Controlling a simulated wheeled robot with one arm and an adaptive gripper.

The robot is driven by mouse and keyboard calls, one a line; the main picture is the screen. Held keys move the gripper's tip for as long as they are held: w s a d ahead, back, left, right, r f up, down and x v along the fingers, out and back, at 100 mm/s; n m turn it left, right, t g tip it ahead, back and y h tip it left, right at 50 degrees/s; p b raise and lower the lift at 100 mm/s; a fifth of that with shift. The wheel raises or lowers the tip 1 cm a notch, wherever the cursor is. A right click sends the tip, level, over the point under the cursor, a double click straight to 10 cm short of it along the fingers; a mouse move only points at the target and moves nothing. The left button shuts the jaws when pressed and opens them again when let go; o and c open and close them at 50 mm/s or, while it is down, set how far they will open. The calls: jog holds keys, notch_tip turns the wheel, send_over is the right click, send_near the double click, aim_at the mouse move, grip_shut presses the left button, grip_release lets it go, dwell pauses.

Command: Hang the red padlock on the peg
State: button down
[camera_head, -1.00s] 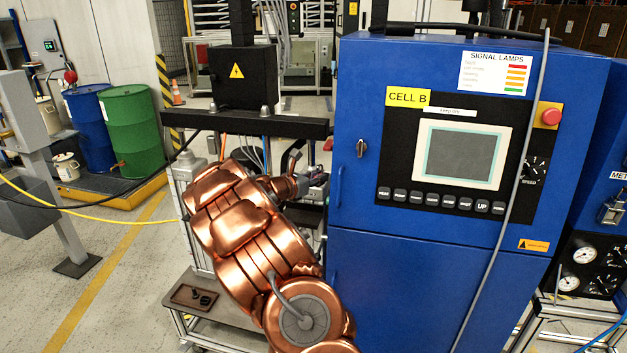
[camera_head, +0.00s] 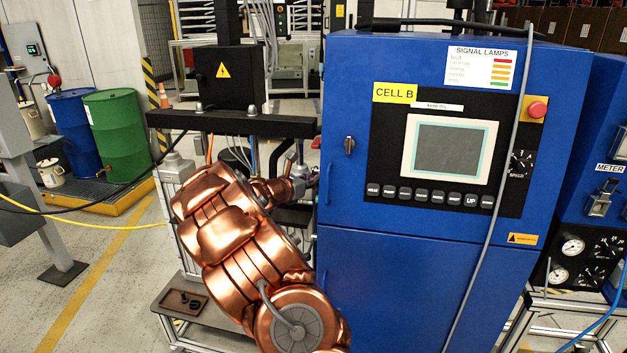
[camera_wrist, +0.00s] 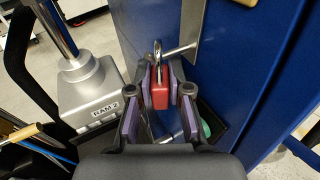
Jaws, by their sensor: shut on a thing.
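The red padlock (camera_wrist: 159,94) is upright between the purple-padded fingers of my gripper (camera_wrist: 160,88) in the wrist view, with its metal shackle pointing up. My gripper is shut on the padlock's body. The peg (camera_wrist: 180,50) is a short metal rod by a pale metal plate (camera_wrist: 193,22) on the blue cabinet's side. Its left end is right at the shackle. I cannot tell whether it passes through the shackle or only lies beside it. In the head view my copper-coloured arm reaches to the cabinet's left side, and padlock and peg cannot be made out there.
The blue cabinet (camera_head: 400,270) stands close at the right of my arm. A grey block marked RAM 2 (camera_wrist: 95,95) with a metal rod is left of my gripper. A small tray (camera_head: 180,301) lies on the low bench.

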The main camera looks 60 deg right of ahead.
jog(key=c, duration=1)
grip_release()
jog(key=shift+a, duration=0.1)
jog(key=p+v, duration=0.2)
jog(key=v, duration=0.7)
jog(key=shift+a, duration=0.4)
jog(key=shift+r, duration=0.1)
